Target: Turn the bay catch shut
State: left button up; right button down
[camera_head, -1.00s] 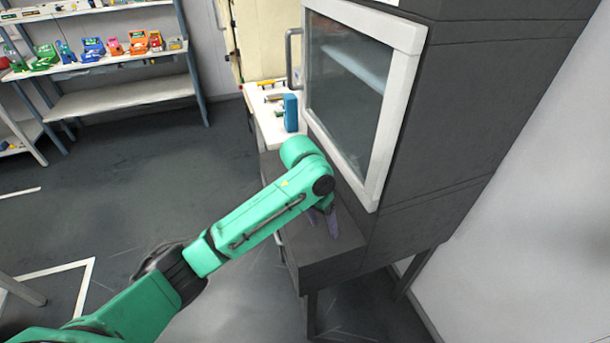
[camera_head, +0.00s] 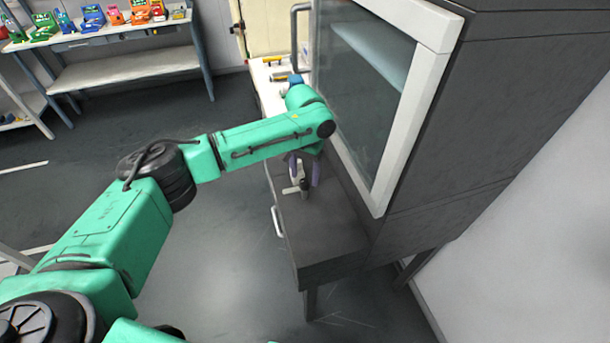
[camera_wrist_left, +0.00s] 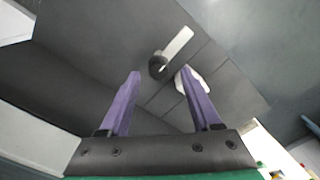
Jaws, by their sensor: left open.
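The bay catch is a pale lever (camera_wrist_left: 178,45) on a dark round knob (camera_wrist_left: 157,67), on the dark top of the low cabinet section. It also shows in the head view as a pale lever (camera_head: 291,190). My left gripper (camera_wrist_left: 160,71) has two purple fingers spread apart with nothing between them. The dark knob sits just beyond the gap between the fingertips, and the lever slants up and right from it. In the head view my left gripper (camera_head: 304,172) is over the cabinet top at the catch, partly hidden by my wrist.
A framed glass door (camera_head: 420,100) stands close on the right of my wrist. A pale handle (camera_head: 277,221) is on the low cabinet's (camera_head: 325,240) front side. A white bench (camera_head: 268,95) with small items lies behind my wrist. Open floor lies left.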

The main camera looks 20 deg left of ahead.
pick_arm(q)
jog(key=shift+s+f, duration=0.1)
jog(key=shift+f, duration=0.75)
grip_shut()
